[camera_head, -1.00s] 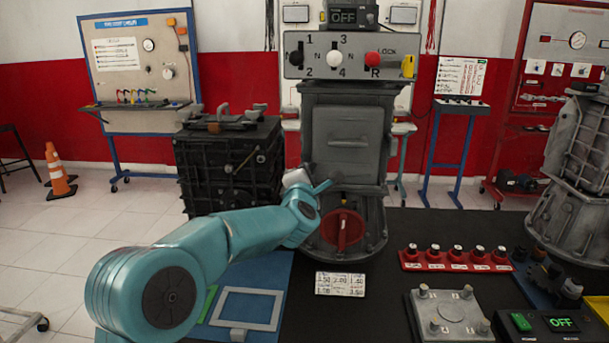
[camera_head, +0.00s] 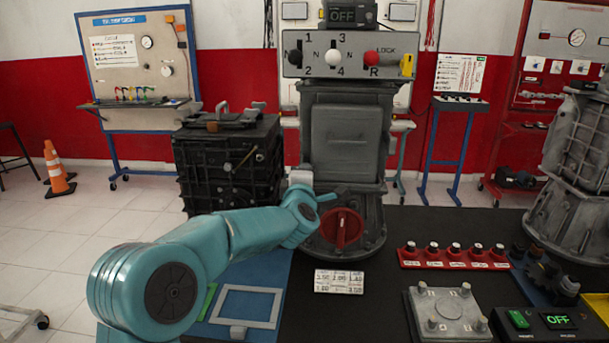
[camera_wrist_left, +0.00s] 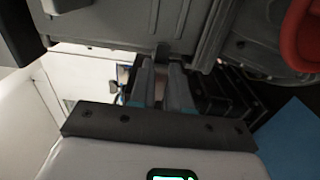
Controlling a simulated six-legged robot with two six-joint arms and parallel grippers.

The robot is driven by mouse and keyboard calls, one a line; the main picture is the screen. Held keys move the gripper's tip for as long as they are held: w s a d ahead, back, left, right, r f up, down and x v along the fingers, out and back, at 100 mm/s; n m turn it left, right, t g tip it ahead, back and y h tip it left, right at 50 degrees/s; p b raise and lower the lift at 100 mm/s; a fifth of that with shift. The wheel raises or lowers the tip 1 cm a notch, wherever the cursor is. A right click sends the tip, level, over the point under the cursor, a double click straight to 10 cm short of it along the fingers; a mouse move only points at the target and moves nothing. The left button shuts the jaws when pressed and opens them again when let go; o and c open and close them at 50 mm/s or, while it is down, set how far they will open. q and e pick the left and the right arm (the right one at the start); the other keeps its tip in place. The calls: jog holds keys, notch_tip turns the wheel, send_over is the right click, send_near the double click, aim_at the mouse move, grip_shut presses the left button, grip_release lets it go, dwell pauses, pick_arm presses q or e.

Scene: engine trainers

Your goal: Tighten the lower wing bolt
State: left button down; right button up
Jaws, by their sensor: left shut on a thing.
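The grey gearbox housing (camera_head: 346,140) stands upright at the centre in the head view, with a red knob (camera_head: 341,229) low on its front. My left arm reaches to the housing's lower left side. My left gripper's pale body (camera_head: 300,178) shows there, but its fingertips are hidden in the head view. In the left wrist view the two grey fingers of my left gripper (camera_wrist_left: 161,72) are closed together at the housing's edge (camera_wrist_left: 110,30). They are shut on a small dark part, apparently the lower wing bolt, which is mostly hidden between them. My right gripper is out of view.
A black engine block (camera_head: 225,165) stands just left of the housing. On the dark table lie a number card (camera_head: 339,281), a red rack of knobs (camera_head: 453,258) and a grey bolted plate (camera_head: 445,312). A blue mat with a grey frame (camera_head: 246,307) lies below my arm.

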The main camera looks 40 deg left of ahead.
pick_arm(q)
jog(key=c, duration=1.1)
grip_release()
jog(key=shift+d, duration=0.1)
jog(key=b+v, duration=0.2)
jog(key=v, duration=1.4)
jog(key=shift+s, duration=0.2)
